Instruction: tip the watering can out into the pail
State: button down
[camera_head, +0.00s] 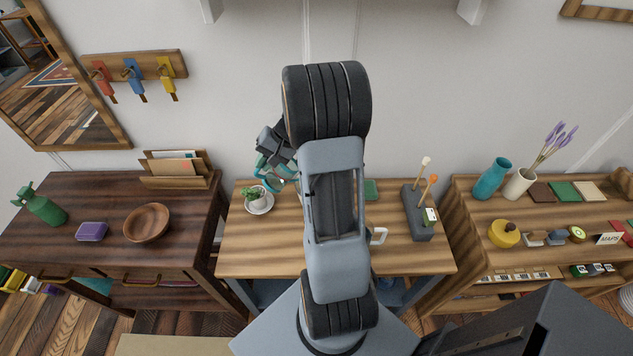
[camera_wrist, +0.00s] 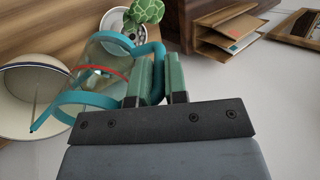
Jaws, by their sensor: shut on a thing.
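The watering can (camera_wrist: 98,62) is clear-walled with teal rims, a teal handle and a red band. My gripper (camera_wrist: 162,78) is shut on its handle in the wrist view. The can looks tilted in that view, and its thin teal spout reaches across the pail's mouth. The pail (camera_wrist: 14,108) is cream with a dark rim, at the left edge of the wrist view and partly cut off. I cannot tell whether anything is flowing or what is inside the can. In the head view, my gripper (camera_head: 276,152) and the can's teal parts (camera_head: 270,172) show left of my arm, which seems to hide the pail.
A potted plant (camera_head: 257,198) stands on a saucer at the left of the middle table (camera_head: 285,250), close to the can. A dark block with upright sticks (camera_head: 417,214) stands at the right. A letter rack (camera_head: 175,168) is on the left desk.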

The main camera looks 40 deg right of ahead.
jog(key=shift+s+d+r+t+y+b, duration=0.25)
jog(key=shift+d+y+b, duration=0.1)
jog(key=shift+d+y, duration=0.15)
jog(key=shift+s+d+r+t+y+b, duration=0.2)
jog(key=shift+s+d+t+y+b, duration=0.1)
jog(key=shift+d+y, duration=0.2)
jog(key=shift+s+d+r+t+y+b, duration=0.25)
jog(key=shift+d+y+b, duration=0.15)
jog(key=shift+d, duration=0.1)
dwell(2.6)
